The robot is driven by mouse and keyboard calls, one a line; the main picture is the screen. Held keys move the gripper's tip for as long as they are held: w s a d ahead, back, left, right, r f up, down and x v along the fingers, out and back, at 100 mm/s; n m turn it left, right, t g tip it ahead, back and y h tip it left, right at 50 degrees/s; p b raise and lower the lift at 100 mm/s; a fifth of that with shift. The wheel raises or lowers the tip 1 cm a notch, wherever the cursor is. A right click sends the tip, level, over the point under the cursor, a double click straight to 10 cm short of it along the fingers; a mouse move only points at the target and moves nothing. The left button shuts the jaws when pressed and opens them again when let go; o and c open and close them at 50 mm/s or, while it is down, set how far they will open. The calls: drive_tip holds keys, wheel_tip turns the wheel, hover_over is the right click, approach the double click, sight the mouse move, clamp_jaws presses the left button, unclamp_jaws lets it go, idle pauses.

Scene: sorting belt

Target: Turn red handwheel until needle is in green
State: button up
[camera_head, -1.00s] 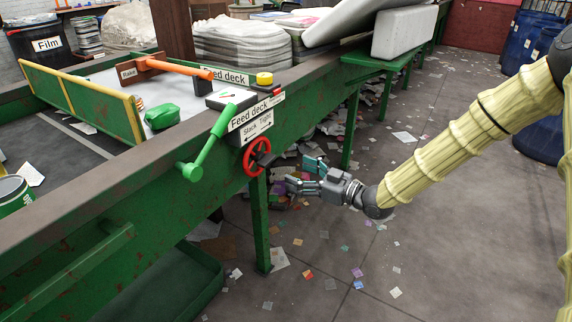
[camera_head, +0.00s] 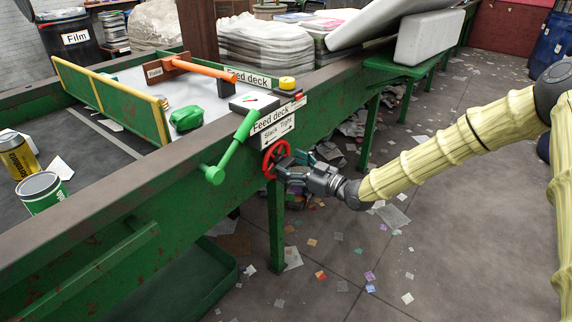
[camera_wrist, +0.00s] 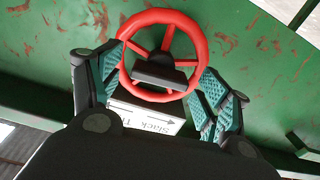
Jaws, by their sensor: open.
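The red handwheel (camera_head: 270,160) stands on the side of the green belt frame, below the "Slack / Tight" label (camera_head: 279,133). In the wrist view the handwheel (camera_wrist: 134,72) faces the camera, with a dark hub in its middle. My gripper (camera_head: 287,164) is at the wheel from the right. Whether the pads touch the rim I cannot tell. The gauge box (camera_head: 254,102) sits above on the frame; its needle is too small to read against any green.
A green lever (camera_head: 231,150) sticks out left of the wheel. A green leg (camera_head: 276,225) stands below the wheel. Open floor with paper scraps lies to the right.

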drive_tip(key=shift+x, duration=1)
drive_tip(key=c, duration=1)
drive_tip(key=shift+r+m, duration=0.1)
drive_tip(key=shift+m, duration=0.2)
drive_tip(key=m+p, duration=0.1)
drive_tip(key=m, duration=0.2)
drive_tip(key=shift+d+m+p, duration=0.1)
drive_tip(key=shift+m+p, duration=0.65)
drive_tip(key=shift+m, duration=1.25)
